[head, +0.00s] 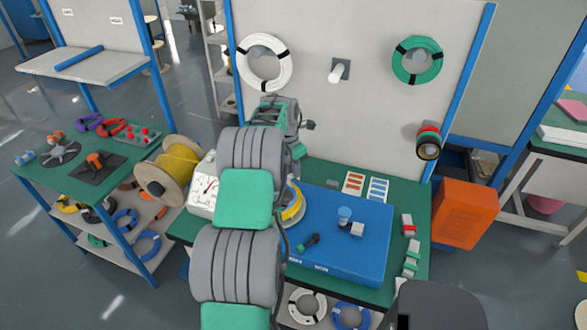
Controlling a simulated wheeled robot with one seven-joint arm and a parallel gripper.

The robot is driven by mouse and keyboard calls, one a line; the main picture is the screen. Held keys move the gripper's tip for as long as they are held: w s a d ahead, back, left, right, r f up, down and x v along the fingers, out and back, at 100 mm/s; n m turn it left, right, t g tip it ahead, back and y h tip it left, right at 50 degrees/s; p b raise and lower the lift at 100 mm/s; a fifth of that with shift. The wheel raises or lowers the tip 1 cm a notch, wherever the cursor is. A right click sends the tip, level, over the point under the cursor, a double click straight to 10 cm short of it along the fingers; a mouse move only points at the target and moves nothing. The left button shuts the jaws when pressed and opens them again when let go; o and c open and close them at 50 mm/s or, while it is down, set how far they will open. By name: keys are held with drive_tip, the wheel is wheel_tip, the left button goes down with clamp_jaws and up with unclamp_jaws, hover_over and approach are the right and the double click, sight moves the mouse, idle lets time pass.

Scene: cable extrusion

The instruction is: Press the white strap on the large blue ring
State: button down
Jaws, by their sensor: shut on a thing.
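My arm rises through the middle of the head view and bends over the green-topped bench (410,207). My gripper is hidden behind the arm's own links, so neither its fingers nor anything in them shows. Just right of the arm, part of a curved yellow band (291,212) shows with a thin blue edge. The arm covers the rest, and I cannot tell whether it belongs to the large blue ring. Blue rings lie on lower shelves, one at the left (147,243) and one under the bench (350,317). I cannot make out a white strap.
A blue box-shaped unit (340,262) fills the bench's middle. A white ring (264,63) and a green ring (417,61) hang on the back panel. A yellow cable spool (181,163) stands left, an orange box (465,213) right.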

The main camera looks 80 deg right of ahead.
sight(294, 182)
drive_tip(key=shift+f, duration=0.1)
idle(0.6)
drive_tip(key=shift+f+b, duration=0.45)
drive_tip(key=shift+f, duration=0.95)
drive_tip(key=shift+f, duration=0.5)
drive_tip(key=shift+f, duration=0.25)
idle(0.7)
drive_tip(key=c, duration=1.3)
unclamp_jaws()
wheel_tip(294, 182, up, 8)
drive_tip(key=p, duration=0.5)
drive_tip(key=shift+r, duration=0.2)
